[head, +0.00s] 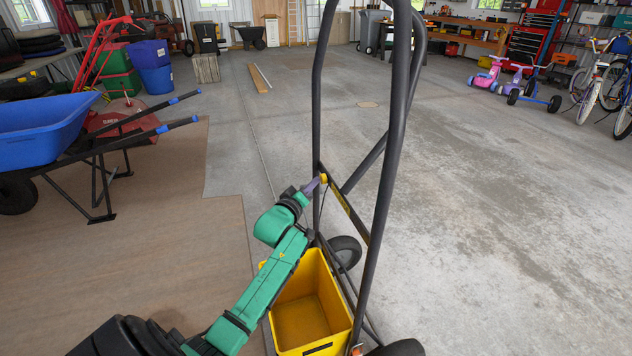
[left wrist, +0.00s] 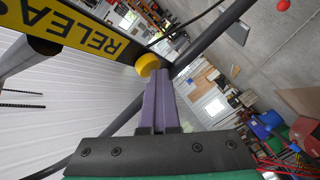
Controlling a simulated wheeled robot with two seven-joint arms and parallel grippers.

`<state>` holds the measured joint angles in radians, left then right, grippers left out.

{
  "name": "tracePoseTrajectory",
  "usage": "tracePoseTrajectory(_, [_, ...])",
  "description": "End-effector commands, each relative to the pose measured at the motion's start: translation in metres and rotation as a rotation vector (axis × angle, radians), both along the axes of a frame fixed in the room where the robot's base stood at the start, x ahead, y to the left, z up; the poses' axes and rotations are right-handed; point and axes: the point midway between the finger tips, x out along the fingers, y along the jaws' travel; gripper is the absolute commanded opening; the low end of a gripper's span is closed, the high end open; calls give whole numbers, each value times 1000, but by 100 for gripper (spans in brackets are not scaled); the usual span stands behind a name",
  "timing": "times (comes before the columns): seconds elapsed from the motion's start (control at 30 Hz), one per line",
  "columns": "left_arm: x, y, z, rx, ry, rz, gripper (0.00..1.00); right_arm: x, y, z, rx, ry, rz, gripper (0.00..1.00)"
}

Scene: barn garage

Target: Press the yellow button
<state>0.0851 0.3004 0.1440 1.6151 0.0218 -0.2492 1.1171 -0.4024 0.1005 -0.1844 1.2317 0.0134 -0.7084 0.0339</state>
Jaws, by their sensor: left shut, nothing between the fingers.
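The round yellow button (head: 323,178) sits at the left end of a yellow and black label bar on a dark tubular cart frame (head: 394,130). In the left wrist view the button (left wrist: 147,64) is a thick yellow disc beside the bar (left wrist: 75,30), whose lettering begins "RELEA". My left gripper (head: 316,184) has its purple fingers together with nothing between them. In the left wrist view its fingertips (left wrist: 160,72) are right at the button's edge and overlap it slightly. I cannot tell whether they touch it. My right gripper is in neither view.
A yellow bin (head: 325,268) stands low beside the cart frame, under my left arm. A black wheel (head: 346,252) is behind it. A blue wheelbarrow (head: 65,115) stands at the left. The concrete floor to the right is open, with bikes (head: 590,90) farther back.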

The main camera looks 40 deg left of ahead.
Motion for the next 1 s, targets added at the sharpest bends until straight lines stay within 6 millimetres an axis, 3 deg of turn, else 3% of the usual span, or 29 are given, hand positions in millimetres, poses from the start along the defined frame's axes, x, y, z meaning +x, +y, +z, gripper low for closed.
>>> tracePoseTrajectory(1.0, [9, -8, 1, -1, -3, -5, 0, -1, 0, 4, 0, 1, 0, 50])
